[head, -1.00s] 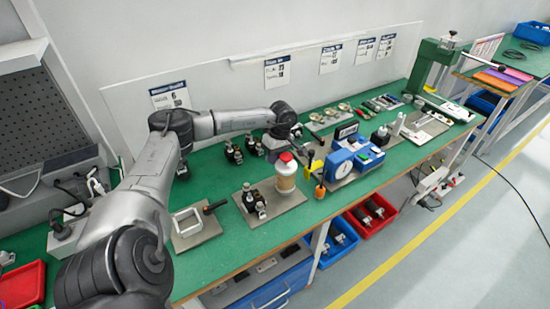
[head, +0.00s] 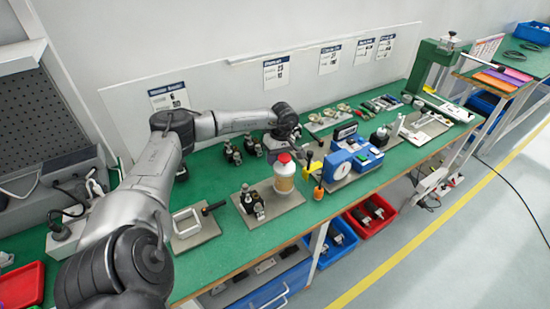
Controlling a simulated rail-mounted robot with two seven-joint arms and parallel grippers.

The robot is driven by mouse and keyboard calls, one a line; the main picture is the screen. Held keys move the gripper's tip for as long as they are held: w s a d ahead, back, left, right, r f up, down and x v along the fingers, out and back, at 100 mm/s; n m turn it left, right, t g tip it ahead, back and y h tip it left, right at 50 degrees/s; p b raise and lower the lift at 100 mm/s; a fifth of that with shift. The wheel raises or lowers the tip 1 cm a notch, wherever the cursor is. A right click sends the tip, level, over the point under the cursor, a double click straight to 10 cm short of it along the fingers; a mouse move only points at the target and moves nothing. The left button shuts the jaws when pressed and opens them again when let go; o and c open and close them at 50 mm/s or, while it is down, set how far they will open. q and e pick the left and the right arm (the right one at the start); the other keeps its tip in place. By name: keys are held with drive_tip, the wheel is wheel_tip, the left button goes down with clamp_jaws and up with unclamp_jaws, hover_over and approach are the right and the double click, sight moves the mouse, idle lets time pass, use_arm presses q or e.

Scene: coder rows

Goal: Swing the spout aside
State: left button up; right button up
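My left arm reaches in from the left over the green bench. My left gripper (head: 304,162) hangs just behind and right of a jar with a red lid (head: 285,181), beside a small yellow part (head: 313,168). Its fingers are small and partly hidden, so I cannot tell whether they are open or shut. A blue machine with a round dial (head: 340,168) stands just to the right. An upright orange-and-black piece (head: 319,190) stands at its front left. I cannot make out which part is the spout. My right gripper is not in view.
A grey plate with a square frame (head: 185,222) and a plate with black fittings (head: 252,203) lie left of the jar. More black fittings (head: 233,153) stand behind. A green press (head: 432,68) is at the far right. Red and blue bins (head: 370,213) sit below the bench.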

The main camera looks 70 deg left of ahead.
use_arm(q)
drive_tip(key=shift+o, duration=0.9)
wheel_tip(320, 180, up, 14)
drive_tip(key=w+p, duration=0.2)
drive_tip(key=p, duration=0.1)
drive_tip(key=shift+w+a+f, duration=0.25)
drive_tip(key=shift+w+a, duration=0.05)
